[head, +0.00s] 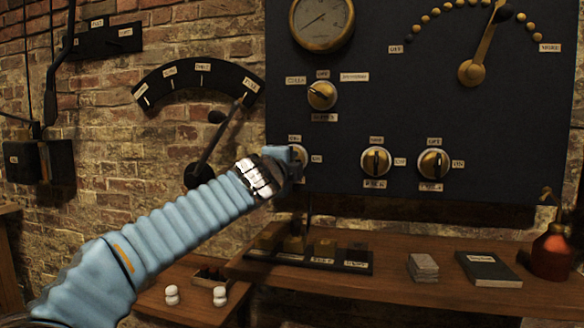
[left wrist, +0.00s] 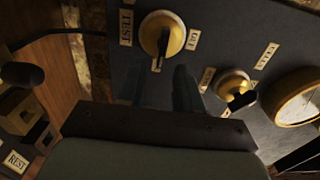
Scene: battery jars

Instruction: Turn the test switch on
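The test switch (left wrist: 163,35) is a round brass knob with a black handle, on the dark panel. In the left wrist view a TEST label (left wrist: 126,27) is beside it and an OFF label (left wrist: 193,38) is on its other side. The handle runs up and down in that picture, towards a small label too dim to read. In the head view my left gripper (head: 294,160) hides most of this knob. In the left wrist view my left gripper (left wrist: 160,88) has its dark fingers apart, with nothing seen between them, just short of the knob. My right gripper is not in view.
Two similar knobs (head: 376,161) (head: 434,163) are to the right, and a cells knob (head: 322,95) is above. A gauge (head: 322,22) and a large lever dial (head: 472,72) are higher. A wooden shelf (head: 400,292) below holds a notebook (head: 488,269) and a red bottle (head: 552,254).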

